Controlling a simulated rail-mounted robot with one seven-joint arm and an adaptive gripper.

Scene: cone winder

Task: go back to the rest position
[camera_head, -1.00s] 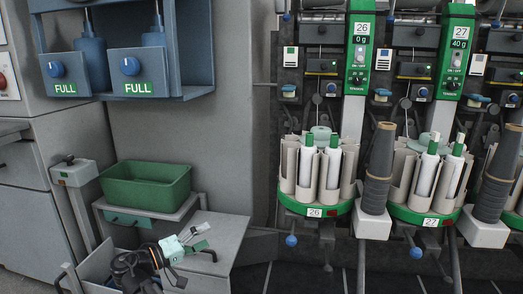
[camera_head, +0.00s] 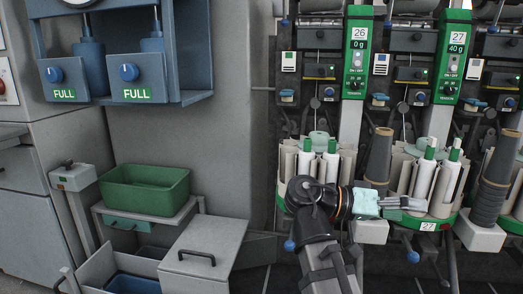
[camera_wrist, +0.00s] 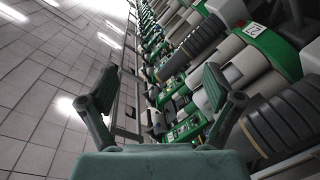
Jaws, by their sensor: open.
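My gripper (camera_head: 408,203) is in front of the cone winder, level with the base of the section 27 bobbin magazine (camera_head: 436,222). It points to the right in the head view, and my arm comes up from the bottom of the picture. In the wrist view my gripper (camera_wrist: 160,88) has its two green-padded fingers spread wide, with nothing between them. My arm covers much of the section 26 magazine's green base. In the head view I cannot tell whether the gripper touches the magazine.
A green bin (camera_head: 146,188) stands on a shelf at the left. Below it is an open compartment with a blue container (camera_head: 133,284), beside a grey lidded box (camera_head: 205,250). Dark cones (camera_head: 492,190) stand between magazines. The wrist view shows open tiled floor (camera_wrist: 45,85) at left.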

